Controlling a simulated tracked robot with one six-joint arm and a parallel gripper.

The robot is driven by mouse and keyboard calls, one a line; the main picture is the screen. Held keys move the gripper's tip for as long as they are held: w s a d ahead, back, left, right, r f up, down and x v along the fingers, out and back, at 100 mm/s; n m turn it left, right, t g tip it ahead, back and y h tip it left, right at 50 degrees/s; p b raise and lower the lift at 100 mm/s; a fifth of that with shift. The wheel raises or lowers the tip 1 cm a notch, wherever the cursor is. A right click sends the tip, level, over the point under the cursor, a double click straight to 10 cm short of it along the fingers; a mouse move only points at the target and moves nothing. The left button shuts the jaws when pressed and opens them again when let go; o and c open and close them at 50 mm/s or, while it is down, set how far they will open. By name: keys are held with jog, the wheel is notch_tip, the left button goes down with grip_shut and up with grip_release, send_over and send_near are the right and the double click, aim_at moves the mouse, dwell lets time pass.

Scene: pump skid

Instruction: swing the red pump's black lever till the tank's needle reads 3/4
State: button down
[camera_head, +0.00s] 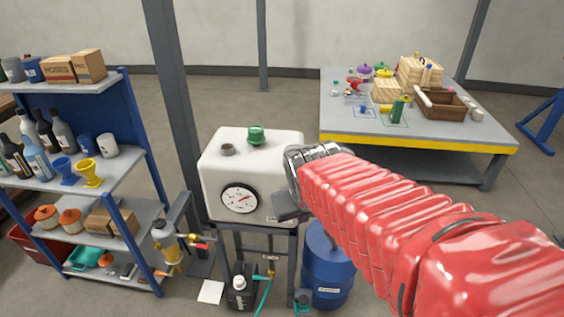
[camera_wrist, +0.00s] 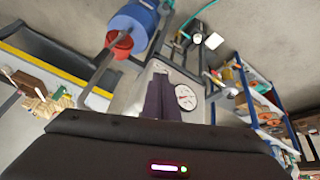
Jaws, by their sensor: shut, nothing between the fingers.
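The white tank (camera_head: 250,160) stands on a grey frame in the head view, with a green cap on top. Its round dial (camera_head: 239,199) faces me and also shows in the wrist view (camera_wrist: 186,97). The needle is red, but its exact reading is too small to tell. My gripper (camera_head: 284,208) is shut and empty, in front of the tank's right side; its dark fingers show in the wrist view (camera_wrist: 163,82). The red pump (camera_wrist: 120,44) is at the blue drum (camera_wrist: 134,22) in the wrist view, apart from my fingers. A dark bar beside it may be the lever. My arm hides the pump in the head view.
The blue drum (camera_head: 327,268) stands right of the tank frame, under my arm. A shelf rack (camera_head: 85,185) and a grey post (camera_head: 180,100) are at the left. A grey worktable (camera_head: 350,120) stands behind at right. A black jug (camera_head: 240,290) is on the floor.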

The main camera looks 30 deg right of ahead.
jog(key=s+a+r+n+y, duration=0.2)
jog(key=s+a, duration=0.5)
jog(key=a, duration=0.5)
jog(key=shift+s+a+r+t+y, duration=0.15)
jog(key=shift+s+r+t+y, duration=0.2)
jog(key=shift+r, duration=0.35)
jog(key=shift+s, duration=0.15)
